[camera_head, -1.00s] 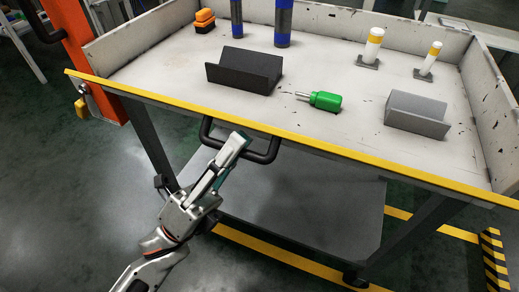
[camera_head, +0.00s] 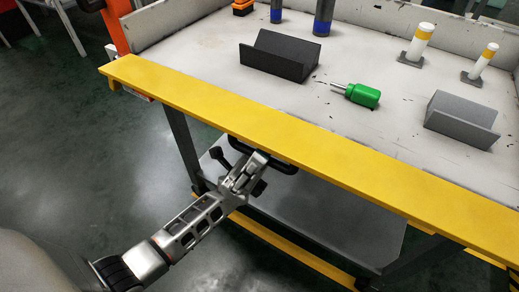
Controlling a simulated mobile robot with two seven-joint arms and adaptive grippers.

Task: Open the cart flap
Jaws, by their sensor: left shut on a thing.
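The cart flap (camera_head: 300,142) is the broad yellow panel along the cart's front edge, tilted outward so that its wide face shows. A black handle (camera_head: 284,167) sits beneath it and is partly hidden. My left gripper (camera_head: 256,162) is shut on the handle, below the flap's middle-left part. My right gripper is not in view.
The cart top (camera_head: 300,105) holds a dark V-shaped block (camera_head: 278,60), a green screwdriver (camera_head: 362,96), a grey V-block (camera_head: 460,122), blue-banded cylinders and yellow-banded posts. A lower shelf (camera_head: 340,220) lies beneath. Open floor (camera_head: 110,170) is at the left.

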